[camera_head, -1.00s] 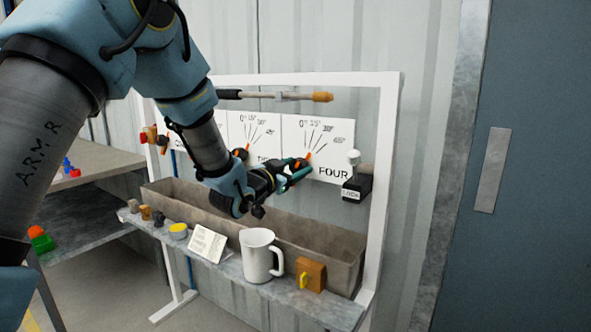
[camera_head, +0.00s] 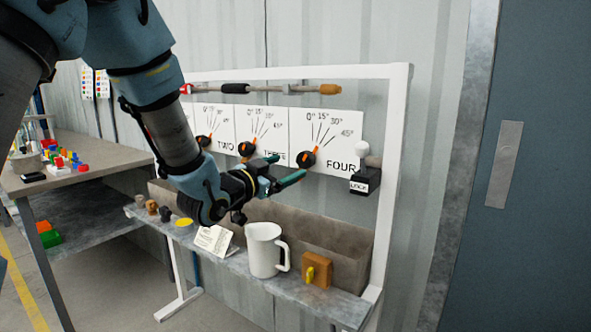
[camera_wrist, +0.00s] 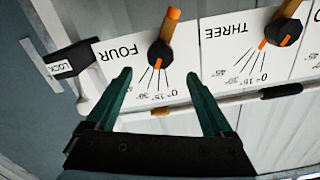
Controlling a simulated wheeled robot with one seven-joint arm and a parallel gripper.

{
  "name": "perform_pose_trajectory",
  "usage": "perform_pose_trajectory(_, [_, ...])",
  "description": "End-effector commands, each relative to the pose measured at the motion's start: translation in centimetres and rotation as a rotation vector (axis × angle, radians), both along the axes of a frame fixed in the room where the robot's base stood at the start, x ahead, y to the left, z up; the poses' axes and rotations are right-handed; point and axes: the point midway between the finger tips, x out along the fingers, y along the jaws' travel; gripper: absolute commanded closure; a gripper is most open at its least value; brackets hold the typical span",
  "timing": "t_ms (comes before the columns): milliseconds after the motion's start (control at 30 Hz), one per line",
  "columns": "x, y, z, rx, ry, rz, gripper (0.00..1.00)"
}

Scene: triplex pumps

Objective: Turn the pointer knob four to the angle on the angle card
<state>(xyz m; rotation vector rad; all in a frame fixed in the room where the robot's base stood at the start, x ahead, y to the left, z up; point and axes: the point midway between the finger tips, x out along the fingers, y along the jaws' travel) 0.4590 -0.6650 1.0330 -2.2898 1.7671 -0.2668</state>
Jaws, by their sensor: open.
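Pointer knob four (camera_head: 305,159) is a black knob with an orange pointer, on the white panel marked FOUR (camera_head: 342,150). In the head view its pointer leans up and right into the fan of angle marks; the exact angle is unclear. In the wrist view the knob (camera_wrist: 160,54) appears upside down, beyond and between my open fingers. My gripper (camera_head: 284,168) is open and empty, below and left of the knob in the head view, apart from it. A white card (camera_head: 213,240), likely the angle card, leans on the shelf; its writing is too small to read.
A black LOCK box (camera_head: 365,181) with a pale ball lever is right of the panel. Knob three (camera_head: 246,149) is to the left. A rod (camera_head: 290,89) runs above the panels. A white jug (camera_head: 263,250) and wooden block (camera_head: 317,269) stand on the shelf below.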

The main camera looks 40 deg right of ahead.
Motion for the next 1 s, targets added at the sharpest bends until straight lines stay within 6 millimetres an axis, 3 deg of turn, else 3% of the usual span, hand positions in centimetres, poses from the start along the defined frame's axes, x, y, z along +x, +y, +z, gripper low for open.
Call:
perform_pose_trajectory(233, [-0.6, 2.4, -0.1, 0.0, 0.0, 0.0, 0.14])
perform_pose_trajectory(800, [-0.6, 2.5, 0.0, 0.001, 0.0, 0.001, 0.14])
perform_pose_trajectory(900, [0.3, 3.2, -0.1, 0.02, 0.009, 0.029, 0.14])
perform_pose_trajectory(1000, [3.1, 5.5, -0.8, 0.09, 0.046, 0.116, 0.14])
